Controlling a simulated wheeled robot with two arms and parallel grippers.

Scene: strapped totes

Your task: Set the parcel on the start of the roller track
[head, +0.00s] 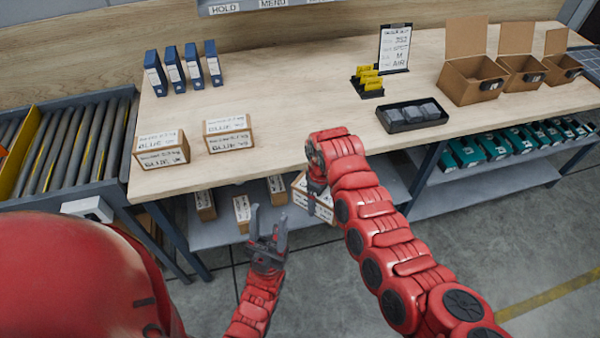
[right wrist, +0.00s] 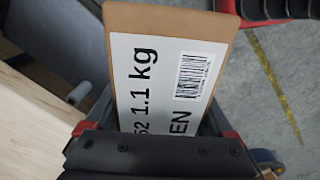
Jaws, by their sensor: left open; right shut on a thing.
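The parcel is a brown carton with a white label reading "1.1 kg" and "EN" beside a barcode (right wrist: 165,75). My right gripper (head: 316,180) is shut on it. In the head view the parcel (head: 324,208) hangs in front of the bench edge, partly hidden by the gripper. The roller track (head: 75,145), with grey rollers in a dark frame, lies at the far left beside the bench. My left gripper (head: 268,217) is open and empty, fingers up, left of the parcel and in front of the bench.
Two labelled cartons (head: 161,148) (head: 229,134) stand on the bench (head: 290,90) near the track. Blue binders (head: 183,70), a black tray (head: 412,116) and open boxes (head: 472,80) stand farther back. Smaller cartons (head: 242,214) are on the lower shelf. The bench middle is clear.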

